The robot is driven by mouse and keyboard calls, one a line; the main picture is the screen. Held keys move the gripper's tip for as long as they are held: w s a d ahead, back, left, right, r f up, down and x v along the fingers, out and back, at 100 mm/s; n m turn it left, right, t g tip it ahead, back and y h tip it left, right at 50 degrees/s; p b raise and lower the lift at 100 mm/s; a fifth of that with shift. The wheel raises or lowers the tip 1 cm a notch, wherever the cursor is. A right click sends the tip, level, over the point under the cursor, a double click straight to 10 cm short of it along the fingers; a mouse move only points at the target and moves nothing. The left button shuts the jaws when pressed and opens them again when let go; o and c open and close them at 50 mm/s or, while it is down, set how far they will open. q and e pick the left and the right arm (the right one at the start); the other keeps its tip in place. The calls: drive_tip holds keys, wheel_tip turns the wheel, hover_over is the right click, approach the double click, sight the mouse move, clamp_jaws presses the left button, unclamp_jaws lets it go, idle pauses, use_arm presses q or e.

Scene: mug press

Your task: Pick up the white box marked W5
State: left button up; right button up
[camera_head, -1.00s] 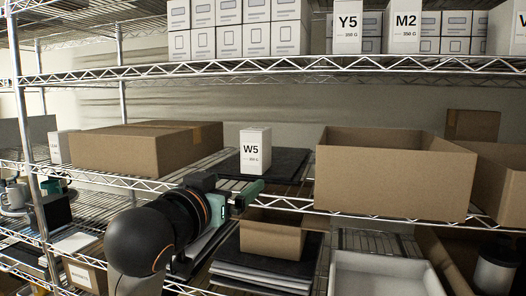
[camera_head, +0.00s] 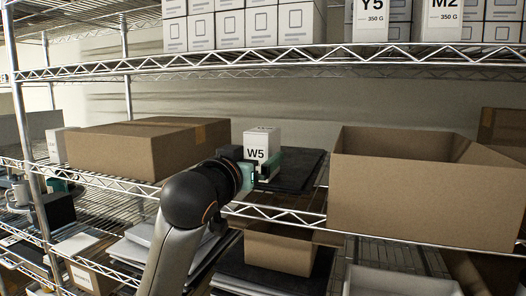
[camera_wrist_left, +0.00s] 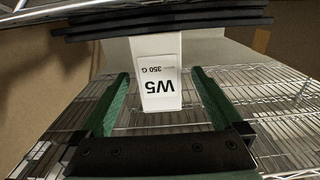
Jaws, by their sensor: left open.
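The white box marked W5 (camera_head: 262,141) stands upright on a black flat stack on the middle shelf, between a closed carton and an open carton. My left gripper (camera_head: 262,170) is in front of it and hides its lower part. In the left wrist view the W5 box (camera_wrist_left: 157,75) appears upside down, between the two green fingers of my left gripper (camera_wrist_left: 160,73). The fingers are open, with a visible gap on each side of the box. My right gripper is not in view.
The closed carton (camera_head: 140,149) is left of the box and the large open carton (camera_head: 415,200) is right. The black stack (camera_head: 300,170) lies under the box. A wire shelf edge (camera_head: 280,69) runs above. A small open carton (camera_head: 282,250) sits below.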

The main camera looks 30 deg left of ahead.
use_arm(q)
drive_tip(key=p+x, duration=0.1)
drive_tip(key=x, duration=0.3)
drive_tip(key=shift+w+r, duration=0.1)
drive_tip(key=shift+w, duration=0.3)
clamp_jaws()
idle(0.5)
